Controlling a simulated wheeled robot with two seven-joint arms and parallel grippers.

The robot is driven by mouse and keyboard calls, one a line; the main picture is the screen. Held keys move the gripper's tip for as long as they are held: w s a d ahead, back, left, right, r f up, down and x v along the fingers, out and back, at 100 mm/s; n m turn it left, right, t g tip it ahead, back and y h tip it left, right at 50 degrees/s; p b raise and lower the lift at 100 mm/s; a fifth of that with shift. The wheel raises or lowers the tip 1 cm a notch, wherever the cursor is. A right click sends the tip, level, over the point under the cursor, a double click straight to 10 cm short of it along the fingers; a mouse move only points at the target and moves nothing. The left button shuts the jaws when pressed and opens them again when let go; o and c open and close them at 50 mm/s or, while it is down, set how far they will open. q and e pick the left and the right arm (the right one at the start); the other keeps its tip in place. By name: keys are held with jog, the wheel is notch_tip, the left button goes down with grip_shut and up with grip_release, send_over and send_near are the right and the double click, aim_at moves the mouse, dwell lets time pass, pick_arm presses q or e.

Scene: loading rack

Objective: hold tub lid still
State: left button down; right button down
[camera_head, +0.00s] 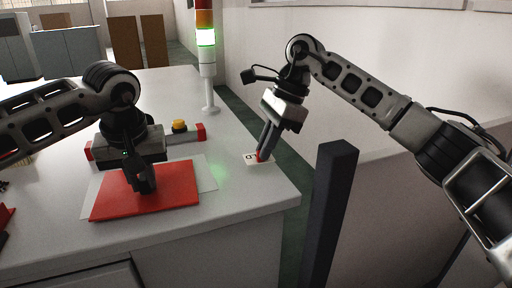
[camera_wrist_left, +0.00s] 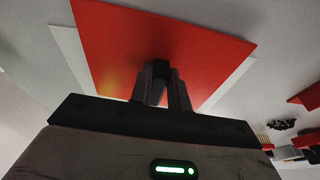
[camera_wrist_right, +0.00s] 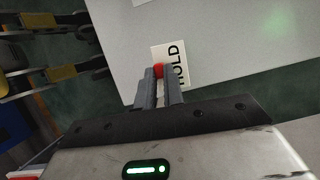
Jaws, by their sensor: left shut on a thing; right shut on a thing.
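A flat red panel (camera_head: 176,197), which I take for the lid, lies on a larger pale sheet or surface (camera_head: 208,180) on the bench. It fills much of the left wrist view (camera_wrist_left: 205,45). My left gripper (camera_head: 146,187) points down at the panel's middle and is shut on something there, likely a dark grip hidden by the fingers. My right gripper (camera_head: 262,156) is at the bench's right edge, shut on a small red piece (camera_wrist_right: 158,70). That piece is beside a white card (camera_wrist_right: 164,52) marked HOLD, also visible in the head view (camera_head: 249,160).
A signal tower (camera_head: 209,70) with its green light lit stands at the back of the bench. A dark post (camera_head: 330,215) rises right of the bench. The bench between my grippers is clear.

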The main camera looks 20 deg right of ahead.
jog(key=shift+r, duration=2.15)
jog(key=shift+r, duration=0.1)
pick_arm(q)
jog(key=c, duration=1.3)
grip_release()
jog(key=shift+o, duration=0.2)
jog(key=v, duration=1.2)
